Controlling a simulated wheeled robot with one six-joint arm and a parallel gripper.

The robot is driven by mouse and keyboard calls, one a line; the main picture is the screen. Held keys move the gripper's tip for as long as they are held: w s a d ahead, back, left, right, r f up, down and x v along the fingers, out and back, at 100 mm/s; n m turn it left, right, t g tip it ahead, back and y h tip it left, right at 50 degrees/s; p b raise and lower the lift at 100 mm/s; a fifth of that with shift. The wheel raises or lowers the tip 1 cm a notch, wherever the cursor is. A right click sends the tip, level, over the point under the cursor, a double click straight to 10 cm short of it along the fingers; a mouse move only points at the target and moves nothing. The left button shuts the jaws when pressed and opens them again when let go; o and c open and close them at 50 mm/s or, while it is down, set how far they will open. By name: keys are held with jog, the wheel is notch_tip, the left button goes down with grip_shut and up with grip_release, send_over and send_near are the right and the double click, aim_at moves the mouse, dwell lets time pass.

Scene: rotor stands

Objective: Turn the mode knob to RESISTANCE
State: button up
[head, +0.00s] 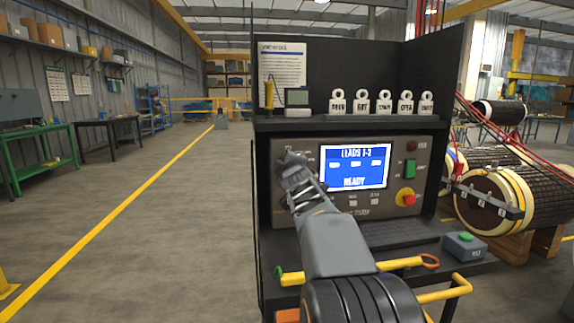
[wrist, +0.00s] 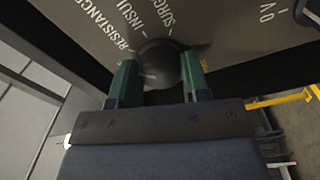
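The mode knob (wrist: 163,50) is a dark round knob on the grey test panel (head: 405,150). In the wrist view the word RESISTANCE is printed at its upper left, with INSUL and SURGE, partly cut off, above it. My gripper (wrist: 159,70) has one green finger on each side of the knob, closed in against its sides. Which way the knob points is hard to tell in the dim light. In the head view my gripper (head: 290,160) is at the panel's left part and hides the knob. The screen (head: 354,166) reads LEADS 1-3 and READY.
A red stop button (head: 405,197) and a green button (head: 410,169) are right of the screen. White tags (head: 384,103) stand on the shelf above. A grey box with a green button (head: 464,245) sits on the lower ledge. Wound rotors (head: 500,190) stand at right; the left floor is clear.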

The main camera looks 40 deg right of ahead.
jog(key=o, duration=0.4)
jog(key=shift+p+v, duration=0.6)
jog(key=shift+v, duration=6.3)
jog(key=shift+r, duration=0.1)
